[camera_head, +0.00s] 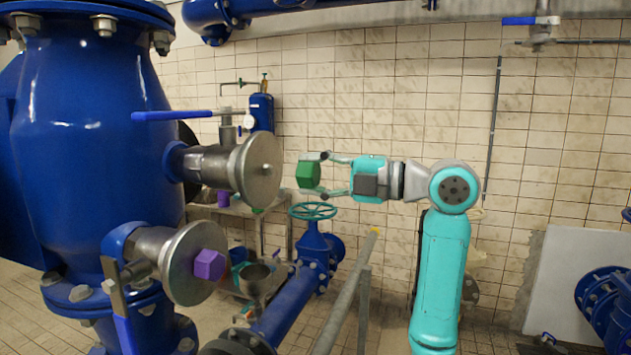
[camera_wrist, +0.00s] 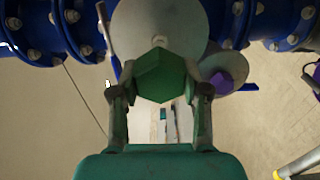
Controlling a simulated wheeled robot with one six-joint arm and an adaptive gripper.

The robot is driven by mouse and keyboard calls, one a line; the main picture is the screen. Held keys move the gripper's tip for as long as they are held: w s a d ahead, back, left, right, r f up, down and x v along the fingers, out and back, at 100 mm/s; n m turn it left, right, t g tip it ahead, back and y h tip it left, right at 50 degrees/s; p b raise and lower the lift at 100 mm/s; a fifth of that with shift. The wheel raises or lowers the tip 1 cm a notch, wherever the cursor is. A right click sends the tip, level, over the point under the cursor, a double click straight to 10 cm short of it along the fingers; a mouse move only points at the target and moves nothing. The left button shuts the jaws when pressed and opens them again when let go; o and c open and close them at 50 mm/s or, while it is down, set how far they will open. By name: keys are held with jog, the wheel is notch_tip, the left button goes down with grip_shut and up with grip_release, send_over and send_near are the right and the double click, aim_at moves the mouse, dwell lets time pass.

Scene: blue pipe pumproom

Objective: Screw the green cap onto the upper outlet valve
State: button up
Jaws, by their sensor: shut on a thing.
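The green cap (camera_head: 308,175) is a faceted block held between the fingers of my gripper (camera_head: 318,174). In the wrist view the cap (camera_wrist: 160,76) sits between both fingertips of my gripper (camera_wrist: 160,92). The upper outlet valve (camera_head: 255,170) is a grey metal outlet with a round flange on the blue vessel, left of the cap. In the head view a gap shows between the cap and the flange. In the wrist view the flange (camera_wrist: 190,22) lies behind the cap, which hides part of it. A purple cap (camera_head: 209,264) sits on the lower outlet's flange (camera_head: 180,275).
The large blue vessel (camera_head: 85,130) fills the left side. A blue lever handle (camera_head: 172,115) juts out above the upper outlet. A teal handwheel (camera_head: 312,211) on a blue pipe stands below my gripper. A grey rail (camera_head: 347,290) rises in front. Tiled wall lies behind.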

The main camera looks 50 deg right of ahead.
aim_at(275, 171)
jog(key=shift+x, duration=3.2)
jog(key=shift+r, duration=0.1)
jog(key=m, duration=0.4)
jog(key=shift+m, duration=0.3)
jog(key=m, duration=0.5)
jog(key=shift+m, duration=0.3)
jog(key=m, duration=0.4)
jog(key=shift+w+m, duration=0.1)
jog(key=shift+m, duration=0.2)
